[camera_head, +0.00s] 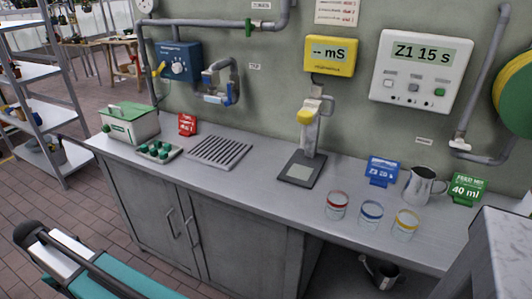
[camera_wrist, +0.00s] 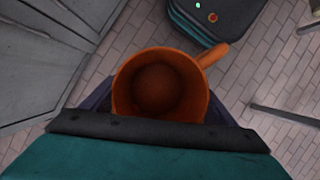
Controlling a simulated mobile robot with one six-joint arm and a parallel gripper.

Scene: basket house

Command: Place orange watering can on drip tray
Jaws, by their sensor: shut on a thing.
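The orange watering can (camera_wrist: 128,100) fills the middle of the wrist view, seen from above into its open, dark inside. A short orange spout or handle (camera_wrist: 213,55) sticks out to its upper right. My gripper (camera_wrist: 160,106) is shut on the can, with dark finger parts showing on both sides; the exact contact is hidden. Tiled floor and a cabinet front show below the can. The head view does not show the can. The drip tray seems to be the slatted grey tray (camera_head: 220,152) on the counter; it looks empty, and the gripper is away from it.
On the counter (camera_head: 250,185) are a green-lidded box (camera_head: 132,125), a tray of green-topped items (camera_head: 158,151), a red card (camera_head: 187,123), a dark scale-like plate (camera_head: 300,171), several cups (camera_head: 371,213) and a metal jug (camera_head: 423,186). A blue valve pipe (camera_head: 222,92) hangs above the slatted tray.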

